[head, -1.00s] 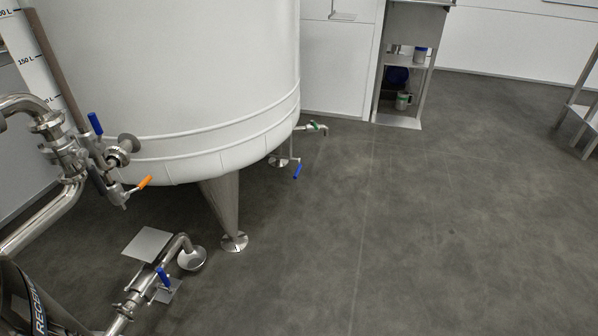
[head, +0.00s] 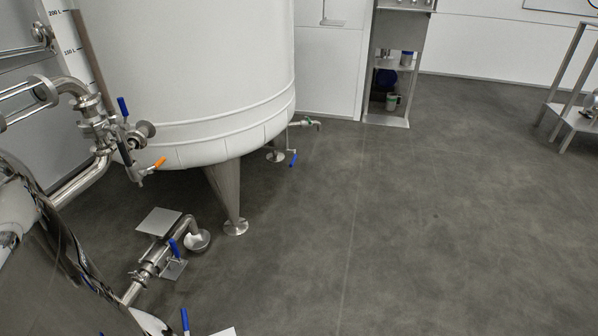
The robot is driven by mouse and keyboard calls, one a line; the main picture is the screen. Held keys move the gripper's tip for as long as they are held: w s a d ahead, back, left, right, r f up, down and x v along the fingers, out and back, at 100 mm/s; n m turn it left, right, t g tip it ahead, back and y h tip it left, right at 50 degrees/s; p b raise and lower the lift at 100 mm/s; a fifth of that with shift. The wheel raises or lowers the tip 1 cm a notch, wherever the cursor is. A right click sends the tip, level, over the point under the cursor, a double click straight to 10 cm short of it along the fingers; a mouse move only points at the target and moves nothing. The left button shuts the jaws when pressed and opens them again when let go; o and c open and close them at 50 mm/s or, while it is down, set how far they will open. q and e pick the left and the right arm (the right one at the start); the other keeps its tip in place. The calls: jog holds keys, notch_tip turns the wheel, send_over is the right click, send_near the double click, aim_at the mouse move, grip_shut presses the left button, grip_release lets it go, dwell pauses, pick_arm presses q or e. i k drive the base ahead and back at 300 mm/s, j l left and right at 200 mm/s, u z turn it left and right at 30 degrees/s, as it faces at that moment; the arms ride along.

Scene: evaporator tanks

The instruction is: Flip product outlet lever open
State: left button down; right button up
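Several valve levers show, and I cannot tell from any label which one is the product outlet lever. An upright blue lever (head: 123,107) and an orange lever (head: 159,162) sit on the steel pipework at the left of the white tank (head: 200,70). A blue lever (head: 293,160) hangs below a small outlet pipe at the tank's right. Another blue lever (head: 173,249) is on a low pipe near the floor. One more blue lever (head: 185,319) stands at the bottom edge, its valve out of view. Neither gripper is in view.
A shiny rounded steel vessel (head: 70,270) fills the lower left. The tank's leg (head: 225,190) stands on the floor. A steel shelf unit (head: 387,105) is at the back, a steel stand (head: 575,120) at the far right. The floor (head: 430,230) between is clear.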

aim_at(294, 158)
jog(key=i+l+u, duration=0.1)
jog(key=i+l, duration=0.25)
jog(key=i+l+u, duration=0.1)
jog(key=i+l, duration=0.25)
jog(key=i, duration=0.2)
jog(key=i+l+u, duration=0.1)
jog(key=i+l, duration=0.3)
jog(key=i+l+u, duration=0.15)
jog(key=i+l, duration=0.3)
jog(key=i+l+u, duration=0.1)
jog(key=i+l, duration=0.35)
jog(key=i+l+u, duration=0.1)
jog(key=i+l, duration=0.25)
jog(key=l, duration=0.15)
jog(key=i+l+u, duration=0.1)
jog(key=i+l, duration=0.25)
jog(key=l, duration=0.2)
jog(key=i+l+u, duration=0.1)
jog(key=i+l, duration=0.25)
jog(key=l, duration=0.2)
